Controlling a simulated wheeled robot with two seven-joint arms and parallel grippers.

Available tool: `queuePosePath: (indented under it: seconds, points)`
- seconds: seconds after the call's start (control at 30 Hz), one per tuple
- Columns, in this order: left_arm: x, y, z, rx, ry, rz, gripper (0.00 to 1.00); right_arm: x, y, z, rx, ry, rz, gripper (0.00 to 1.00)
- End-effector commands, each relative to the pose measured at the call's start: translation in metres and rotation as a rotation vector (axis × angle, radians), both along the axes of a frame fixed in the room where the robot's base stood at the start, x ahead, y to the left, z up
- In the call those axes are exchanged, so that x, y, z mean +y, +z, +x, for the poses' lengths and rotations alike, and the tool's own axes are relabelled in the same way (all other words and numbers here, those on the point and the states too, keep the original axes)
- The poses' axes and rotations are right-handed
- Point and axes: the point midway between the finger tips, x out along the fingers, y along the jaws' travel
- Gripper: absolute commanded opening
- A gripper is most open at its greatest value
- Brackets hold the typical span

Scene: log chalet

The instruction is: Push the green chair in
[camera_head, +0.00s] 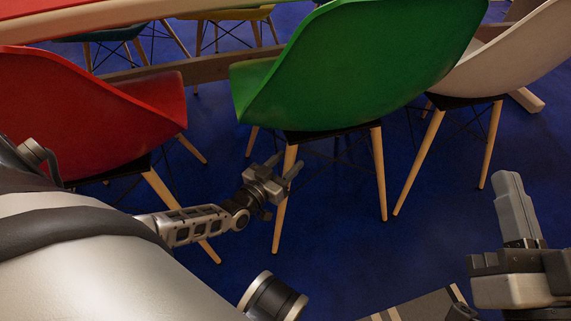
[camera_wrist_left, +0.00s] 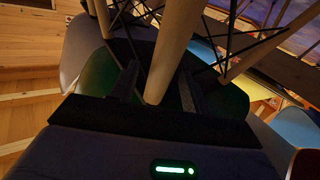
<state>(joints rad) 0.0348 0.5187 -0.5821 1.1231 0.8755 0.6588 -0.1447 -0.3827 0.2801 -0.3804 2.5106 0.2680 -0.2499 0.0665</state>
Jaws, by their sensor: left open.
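The green chair (camera_head: 365,65) stands in the middle of the head view, its back towards me and its wooden legs on the blue floor. My left gripper (camera_head: 283,171) is open low beside its near left leg (camera_head: 280,215). In the left wrist view, a wooden leg (camera_wrist_left: 172,50) lies between the two open fingers (camera_wrist_left: 158,88); contact cannot be told. Part of the green seat (camera_wrist_left: 98,75) shows behind them. My right gripper (camera_head: 515,215) is at the lower right, apart from the chair; only one finger shows clearly.
A red chair (camera_head: 75,105) stands close on the left and a white chair (camera_head: 510,55) close on the right. A table edge (camera_head: 90,18) with a wooden beam (camera_head: 190,68) below lies beyond. Blue floor (camera_head: 340,240) is clear in front of the green chair.

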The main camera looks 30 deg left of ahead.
Motion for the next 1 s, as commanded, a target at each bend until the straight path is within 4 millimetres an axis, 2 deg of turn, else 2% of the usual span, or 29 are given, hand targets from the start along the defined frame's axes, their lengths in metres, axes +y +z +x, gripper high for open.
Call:
queuePosePath:
  seconds: [0.1,0.13,0.3,1.0]
  points:
    - [-0.0001,0.0,-0.0002,0.0,0.0,0.0,0.47,0.0,-0.0001,0.0,0.001,0.0,-0.001,0.0]
    - [-0.0001,0.0,-0.0003,0.0,0.0,0.0,0.44,0.0,-0.0001,0.0,0.001,0.0,-0.001,0.0]
    - [0.0,0.0,-0.0004,0.0,0.0,0.0,0.0,0.0,-0.0002,0.0001,0.002,0.0,-0.001,0.0]
    - [0.0005,-0.0001,-0.0008,-0.001,0.001,0.0,0.0,0.0,-0.0009,0.0002,0.004,0.0,-0.001,0.0]
